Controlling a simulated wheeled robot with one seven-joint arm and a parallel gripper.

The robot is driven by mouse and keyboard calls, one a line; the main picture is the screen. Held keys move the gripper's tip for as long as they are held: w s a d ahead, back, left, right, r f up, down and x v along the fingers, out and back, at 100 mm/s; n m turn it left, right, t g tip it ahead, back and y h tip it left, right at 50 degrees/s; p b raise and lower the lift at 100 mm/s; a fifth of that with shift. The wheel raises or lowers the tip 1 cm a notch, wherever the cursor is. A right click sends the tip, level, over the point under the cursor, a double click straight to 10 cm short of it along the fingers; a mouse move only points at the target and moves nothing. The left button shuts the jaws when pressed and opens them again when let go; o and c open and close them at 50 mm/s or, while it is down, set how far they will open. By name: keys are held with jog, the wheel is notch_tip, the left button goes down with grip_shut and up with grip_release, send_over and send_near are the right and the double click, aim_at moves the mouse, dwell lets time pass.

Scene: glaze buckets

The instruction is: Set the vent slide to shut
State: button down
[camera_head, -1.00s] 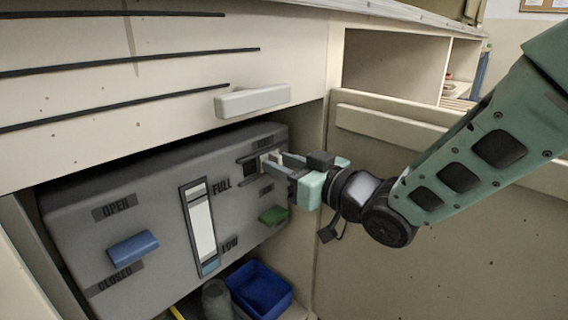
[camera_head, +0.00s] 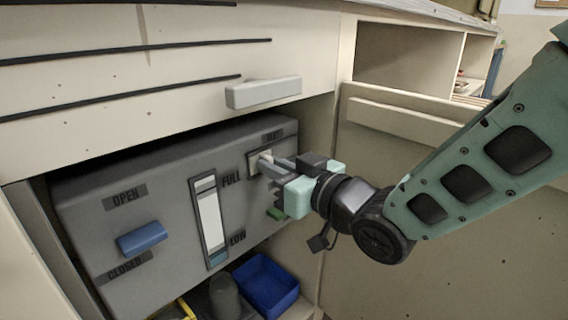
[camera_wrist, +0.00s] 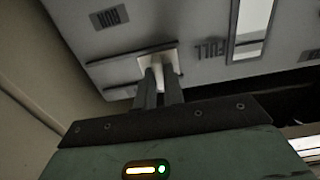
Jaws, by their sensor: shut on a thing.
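The grey panel box (camera_head: 130,185) carries a blue handle (camera_head: 142,239) between the labels OPEN and CLOSED. A pale square piece (camera_head: 254,163) sits at the panel's upper right, below a small label that reads RUN in the wrist view. My gripper (camera_head: 266,160) is shut on this pale piece. In the wrist view my fingers (camera_wrist: 159,84) meet at the pale piece (camera_wrist: 144,62) and hide part of it. Which part is the vent slide is not marked by any label I can read; the blue handle stands clear of my gripper.
A gauge strip (camera_head: 210,222) reads FULL at top and LOW at bottom. A drawer handle (camera_head: 263,93) juts out just above the box. A blue bin (camera_head: 266,284) and grey container (camera_head: 226,296) stand below.

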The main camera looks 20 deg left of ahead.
jog(key=shift+s+a, duration=0.1)
jog(key=shift+s, duration=0.15)
jog(key=c, duration=1.5)
grip_release()
jog(key=p+v, duration=1.4)
jog(key=v, duration=0.3)
jog(key=shift+d+r, duration=0.1)
jog(key=shift+d, duration=0.1)
